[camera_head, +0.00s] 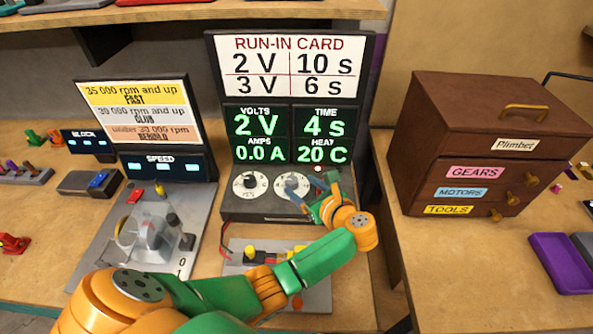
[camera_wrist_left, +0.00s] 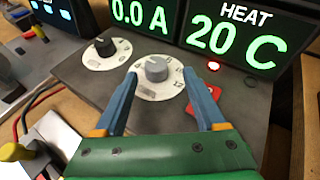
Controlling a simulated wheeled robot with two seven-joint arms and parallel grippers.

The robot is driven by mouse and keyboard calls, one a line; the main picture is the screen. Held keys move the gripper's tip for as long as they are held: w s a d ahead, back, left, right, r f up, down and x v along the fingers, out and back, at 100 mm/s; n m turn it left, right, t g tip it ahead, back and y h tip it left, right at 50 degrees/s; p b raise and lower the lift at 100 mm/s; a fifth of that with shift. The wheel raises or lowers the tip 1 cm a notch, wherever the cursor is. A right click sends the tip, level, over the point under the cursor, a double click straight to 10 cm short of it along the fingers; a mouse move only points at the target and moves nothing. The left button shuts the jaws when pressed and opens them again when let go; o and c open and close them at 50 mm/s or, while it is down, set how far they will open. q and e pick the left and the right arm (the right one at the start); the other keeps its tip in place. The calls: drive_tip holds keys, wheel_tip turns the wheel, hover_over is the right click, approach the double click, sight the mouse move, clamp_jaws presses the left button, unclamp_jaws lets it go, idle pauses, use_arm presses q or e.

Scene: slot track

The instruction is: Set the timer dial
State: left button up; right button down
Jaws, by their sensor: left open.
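The timer dial, a grey knob on a white marked disc, is the right one of two dials on the dark control box; it shows in the head view (camera_head: 292,185) and the left wrist view (camera_wrist_left: 156,69). The screen (camera_head: 288,134) above reads VOLTS 2 V, TIME 4 s, AMPS 0.0 A, HEAT 20 C. The run-in card (camera_head: 290,67) reads 2 V 10 s and 3 V 6 s. My left gripper (camera_head: 318,196) is open. In the left wrist view its blue fingertips (camera_wrist_left: 160,76) stand either side of the grey knob, with gaps visible. My right gripper is not in view.
The other dial (camera_head: 250,184), with a black knob, sits left of the timer dial. A small red light (camera_wrist_left: 213,66) and a red piece (camera_wrist_left: 204,100) are close to the right finger. A brown drawer chest (camera_head: 480,145) stands right; a speed rig (camera_head: 150,235) stands left.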

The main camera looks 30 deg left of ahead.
sight(294, 183)
use_arm(q)
drive_tip(key=shift+s+a, duration=0.15)
drive_tip(key=shift+a, duration=0.85)
drive_tip(key=shift+x, duration=1)
drive_tip(key=shift+w+f, duration=0.3)
drive_tip(key=shift+d, duration=0.1)
drive_tip(key=shift+s+d+r, duration=0.15)
drive_tip(key=c, duration=0.7)
clamp_jaws()
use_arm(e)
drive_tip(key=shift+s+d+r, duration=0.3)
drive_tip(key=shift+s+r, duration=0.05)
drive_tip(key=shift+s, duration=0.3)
